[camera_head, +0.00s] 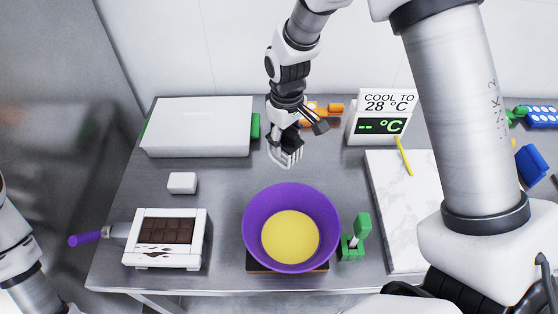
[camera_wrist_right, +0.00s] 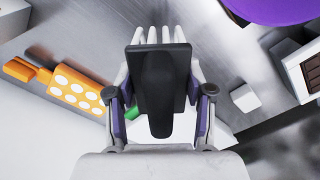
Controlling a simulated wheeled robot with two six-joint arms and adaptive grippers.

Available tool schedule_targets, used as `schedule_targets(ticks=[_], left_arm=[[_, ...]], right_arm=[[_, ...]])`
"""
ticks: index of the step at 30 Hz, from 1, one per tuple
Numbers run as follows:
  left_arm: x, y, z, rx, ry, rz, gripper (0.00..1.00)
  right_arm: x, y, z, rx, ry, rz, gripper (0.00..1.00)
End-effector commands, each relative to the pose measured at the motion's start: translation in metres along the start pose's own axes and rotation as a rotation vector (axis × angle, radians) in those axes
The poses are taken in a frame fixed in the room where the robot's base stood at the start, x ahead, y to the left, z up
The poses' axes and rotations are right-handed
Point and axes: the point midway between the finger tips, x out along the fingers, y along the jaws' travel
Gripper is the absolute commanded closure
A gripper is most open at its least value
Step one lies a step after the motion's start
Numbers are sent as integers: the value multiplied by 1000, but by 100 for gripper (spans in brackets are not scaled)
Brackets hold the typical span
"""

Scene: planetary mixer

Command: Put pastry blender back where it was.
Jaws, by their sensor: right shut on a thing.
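The pastry blender shows its pale looped wires (camera_head: 285,153) in the head view, hanging below my right gripper (camera_head: 294,120). In the right wrist view, the pastry blender's black handle (camera_wrist_right: 158,85) lies between the two fingers of my right gripper (camera_wrist_right: 160,108), which is shut on it. Its pale wires point away from the gripper. The blender is over the back middle of the table, behind the purple bowl (camera_head: 250,222), and seems clear of the surface. Of my left arm only a link shows at the left edge; its gripper is out of view.
An orange mold with white dots (camera_wrist_right: 75,92) lies close to my right gripper. A grey-white box (camera_head: 197,125) is left. A display (camera_head: 380,118) and a marble slab (camera_head: 395,215) are right. A chocolate tray (camera_head: 140,262), white block (camera_head: 182,183) and green holder (camera_head: 352,248) stand nearby.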

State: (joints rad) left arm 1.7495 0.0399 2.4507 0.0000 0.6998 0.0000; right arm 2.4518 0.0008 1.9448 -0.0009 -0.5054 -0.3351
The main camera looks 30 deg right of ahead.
Motion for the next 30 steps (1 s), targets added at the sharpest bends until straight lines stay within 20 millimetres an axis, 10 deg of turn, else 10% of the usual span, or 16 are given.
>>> schedule_targets(ticks=[12,23,24,30], left_arm=[[-15,0,0,0,1,0,60],[-12,0,0,0,1,0,60],[-13,0,0,0,1,0,60],[-13,0,0,0,1,0,60]], right_arm=[[70,0,0,0,-1,0,100],[76,0,0,0,0,0,100],[75,0,0,0,0,0,37],[75,0,0,0,0,0,23]])
